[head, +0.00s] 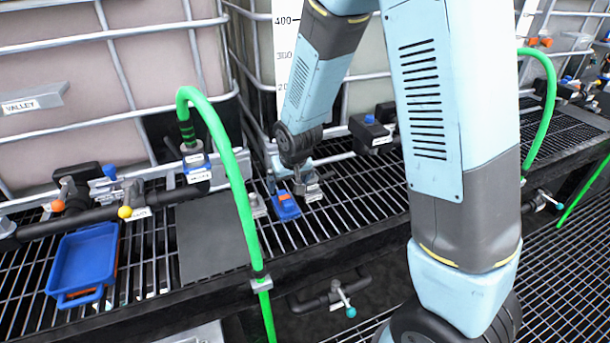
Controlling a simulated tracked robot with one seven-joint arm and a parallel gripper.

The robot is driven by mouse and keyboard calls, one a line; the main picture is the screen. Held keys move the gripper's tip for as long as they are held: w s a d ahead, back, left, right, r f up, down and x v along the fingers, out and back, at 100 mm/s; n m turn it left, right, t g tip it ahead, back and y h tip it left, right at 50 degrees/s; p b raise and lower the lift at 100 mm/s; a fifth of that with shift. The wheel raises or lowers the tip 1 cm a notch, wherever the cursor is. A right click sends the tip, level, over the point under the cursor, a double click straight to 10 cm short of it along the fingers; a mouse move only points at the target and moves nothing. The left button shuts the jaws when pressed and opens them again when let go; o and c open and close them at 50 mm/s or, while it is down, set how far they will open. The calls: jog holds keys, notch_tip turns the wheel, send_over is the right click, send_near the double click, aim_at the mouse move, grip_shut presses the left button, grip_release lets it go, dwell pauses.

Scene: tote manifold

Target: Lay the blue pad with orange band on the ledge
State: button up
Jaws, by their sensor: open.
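The blue pad with an orange band (286,207) lies on the black grated ledge (345,215), near the middle of the picture. My gripper (291,188) points down just behind and above the pad, very close to it. The jaws are open; the fingertips are small here, and I cannot tell whether they touch the pad. My forearm and wrist hide part of the ledge behind.
A blue tray (58,293) and a flat grey plate (203,243) are on the left. A green hose (241,190) arches in front of the plate. Pipes and valves (125,211) run behind. A valve handle (343,297) hangs below the ledge. Bare grating lies right of the pad.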

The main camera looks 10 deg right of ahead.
jog(key=s+d+r+m, duration=0.1)
jog(key=s+d+r, duration=0.2)
jog(key=d+r, duration=0.35)
jog(key=s+d+r+m, duration=0.1)
jog(key=s+d+r, duration=0.25)
jog(key=r, duration=0.65)
jog(key=s+d+r, duration=0.5)
jog(key=s, duration=0.3)
jog(key=s+d+r+m+t+h, duration=0.1)
jog(key=s+d+r, duration=0.3)
jog(key=s, duration=0.4)
jog(key=shift+s+d+r, duration=0.25)
jog(key=shift+d+r, duration=0.1)
jog(key=shift+r, duration=0.55)
